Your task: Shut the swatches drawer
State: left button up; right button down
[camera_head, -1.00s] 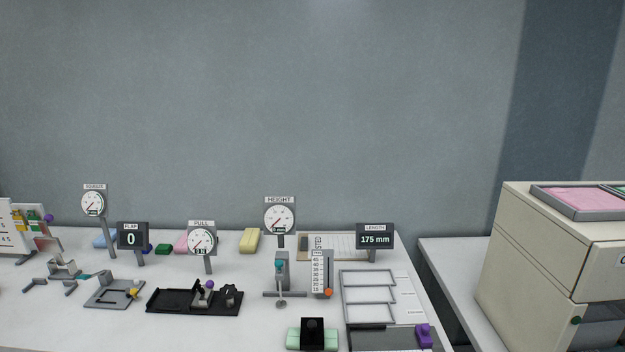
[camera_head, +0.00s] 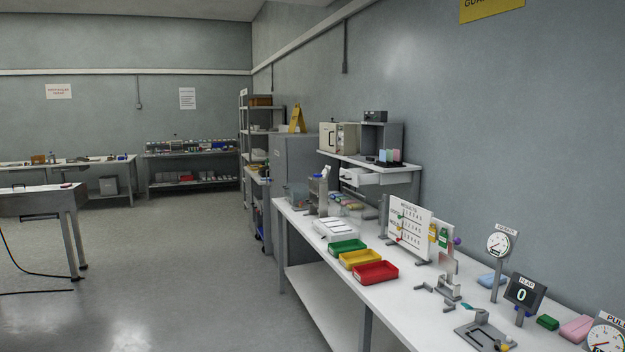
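A white drawer (camera_head: 362,179) hangs under the wall shelf (camera_head: 372,160) above the long bench. It appears to be pulled out from below the shelf. I cannot read any label on it, so I cannot tell whether it is the swatches drawer. Neither of my grippers is in view.
The long white bench (camera_head: 335,278) runs along the right wall with red (camera_head: 376,273), yellow (camera_head: 360,259) and green (camera_head: 346,247) trays. A results board (camera_head: 408,227) and gauges stand on it. A grey cabinet (camera_head: 296,170) stands beyond. The floor (camera_head: 180,270) at left is open.

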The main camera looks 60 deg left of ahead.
aim_at(355, 177)
jog(key=u, duration=1.7)
jog(key=i, duration=0.15)
